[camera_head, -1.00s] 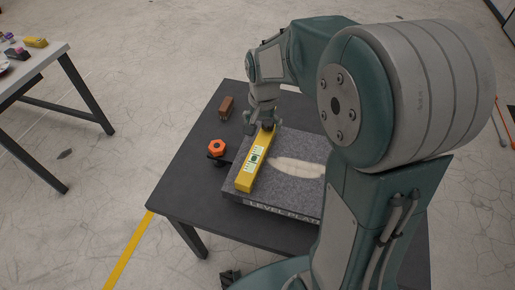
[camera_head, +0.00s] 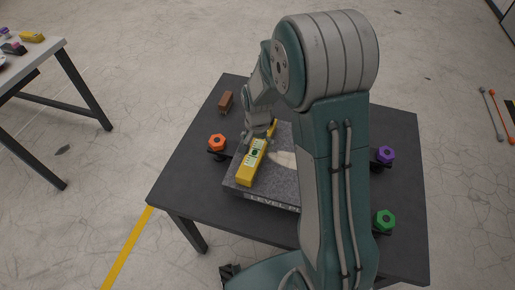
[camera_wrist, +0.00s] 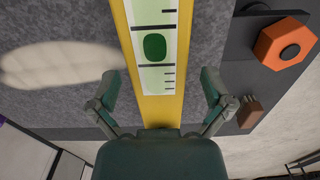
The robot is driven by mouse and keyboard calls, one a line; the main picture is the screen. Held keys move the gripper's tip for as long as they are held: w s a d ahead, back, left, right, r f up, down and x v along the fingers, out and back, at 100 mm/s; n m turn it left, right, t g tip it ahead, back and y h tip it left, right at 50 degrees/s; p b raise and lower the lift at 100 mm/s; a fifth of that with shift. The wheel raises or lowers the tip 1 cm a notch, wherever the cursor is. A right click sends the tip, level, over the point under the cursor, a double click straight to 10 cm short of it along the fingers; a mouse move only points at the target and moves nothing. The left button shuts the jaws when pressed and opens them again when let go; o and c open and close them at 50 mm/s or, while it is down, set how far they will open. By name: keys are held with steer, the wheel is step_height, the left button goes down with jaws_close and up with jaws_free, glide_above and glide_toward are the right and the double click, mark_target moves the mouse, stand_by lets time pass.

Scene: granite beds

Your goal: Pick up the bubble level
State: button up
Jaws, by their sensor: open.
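The bubble level is a long yellow bar (camera_head: 247,174) with a pale green vial window. It lies on the grey granite plate (camera_head: 268,194), which is lettered on its front edge. My gripper (camera_head: 259,133) is over the far half of the level. In the wrist view my gripper (camera_wrist: 161,88) is open, with one finger on each side of the yellow bar (camera_wrist: 120,25) and gaps between the fingers and the bar. The green bubble sits within the window, between the fingers and ahead of them. I cannot tell how high the fingertips are above the plate.
The plate rests on a dark table (camera_head: 185,190). Around it are an orange knob (camera_head: 217,142), a purple knob (camera_head: 385,154), a green knob (camera_head: 385,220) and a brown block (camera_head: 225,101). A second table (camera_head: 35,62) with small items stands at far left.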

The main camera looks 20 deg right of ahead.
steer(key=shift+a+f, duration=0.1)
steer(key=shift+f, duration=0.5)
steer(key=c, duration=1.3)
steer(key=shift+r, duration=0.15)
